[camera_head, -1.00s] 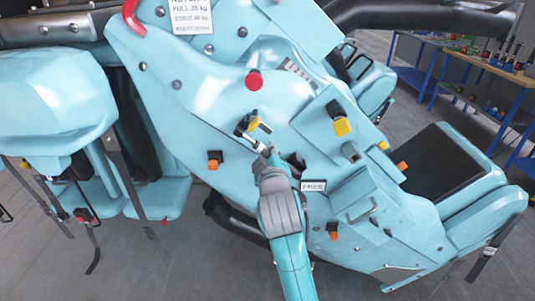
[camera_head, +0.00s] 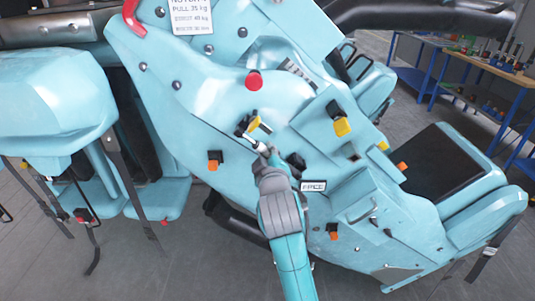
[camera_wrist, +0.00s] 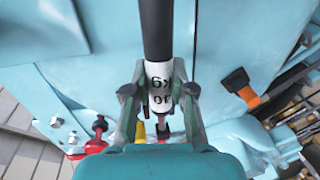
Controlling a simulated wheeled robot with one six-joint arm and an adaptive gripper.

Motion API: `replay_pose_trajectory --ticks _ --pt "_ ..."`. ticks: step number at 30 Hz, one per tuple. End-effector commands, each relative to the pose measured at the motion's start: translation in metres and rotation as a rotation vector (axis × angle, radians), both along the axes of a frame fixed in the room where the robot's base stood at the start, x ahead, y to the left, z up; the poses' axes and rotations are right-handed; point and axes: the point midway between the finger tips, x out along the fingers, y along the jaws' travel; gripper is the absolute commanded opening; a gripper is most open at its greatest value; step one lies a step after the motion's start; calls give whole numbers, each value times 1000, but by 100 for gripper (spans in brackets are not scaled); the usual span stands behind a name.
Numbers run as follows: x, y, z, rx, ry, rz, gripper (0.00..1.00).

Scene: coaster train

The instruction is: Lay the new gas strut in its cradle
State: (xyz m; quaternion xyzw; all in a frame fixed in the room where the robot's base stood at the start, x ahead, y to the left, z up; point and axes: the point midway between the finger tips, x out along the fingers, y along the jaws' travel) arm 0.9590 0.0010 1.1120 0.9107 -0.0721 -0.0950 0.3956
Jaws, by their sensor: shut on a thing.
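My gripper (camera_head: 273,161) is in front of the light-blue body, between a black-and-yellow fitting and the FREE label. In the head view, a pale, slim part of the strut (camera_head: 260,147) shows at the fingertips; my gripper hides much of the rest. The black-and-yellow fitting (camera_head: 254,124) lies just above the strut's visible end. I cannot tell which fitting is the cradle, or whether the strut touches it.
A red knob (camera_head: 253,80) stands above on the body. Yellow (camera_head: 342,126) and orange (camera_head: 214,160) clips stick out around my gripper. The FREE label (camera_head: 313,186) is at its right. Seats flank the body; a workbench (camera_head: 490,67) stands far right.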

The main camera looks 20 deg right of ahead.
Motion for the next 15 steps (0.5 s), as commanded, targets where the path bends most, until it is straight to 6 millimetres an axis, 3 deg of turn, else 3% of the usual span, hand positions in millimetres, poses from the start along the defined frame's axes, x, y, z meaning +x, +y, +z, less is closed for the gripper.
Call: replay_pose_trajectory --ticks 15 --pt "10 -4 1 -1 -2 -1 0"
